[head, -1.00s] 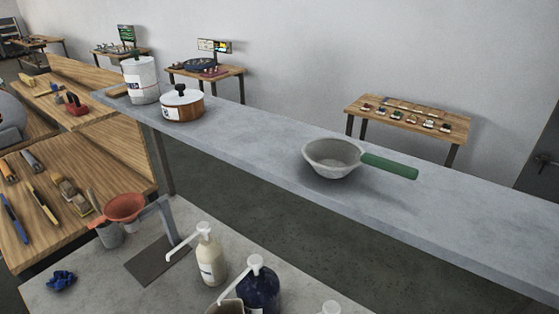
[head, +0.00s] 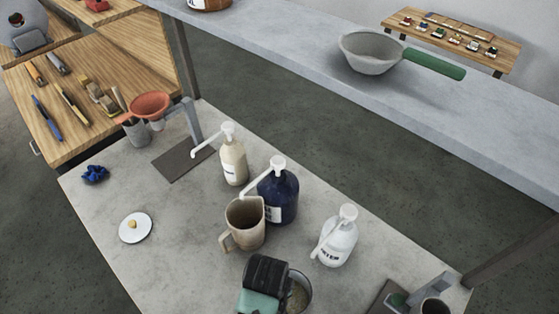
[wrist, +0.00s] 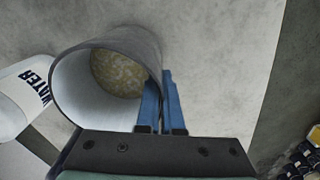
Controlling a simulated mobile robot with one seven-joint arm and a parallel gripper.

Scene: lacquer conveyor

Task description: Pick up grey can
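The grey can (head: 301,296) stands near the front middle of the grey table, partly hidden behind my gripper (head: 268,306) in the head view. In the wrist view the open grey can (wrist: 80,88) shows a pale inner wall and a mottled yellowish bottom. My gripper (wrist: 161,100) has its two blue fingers close together at the can's right rim. The left finger overlaps the opening and the right finger lies outside, with the wall between them. The gripper looks shut on that wall. I cannot tell whether the can is lifted.
A white bottle (head: 338,238) stands close to the can. A brown jug (head: 245,226), a blue pump bottle (head: 280,192) and a cream pump bottle (head: 233,162) stand behind. A white saucer (head: 136,234) lies left. A raised grey shelf (head: 300,40) runs along the back.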

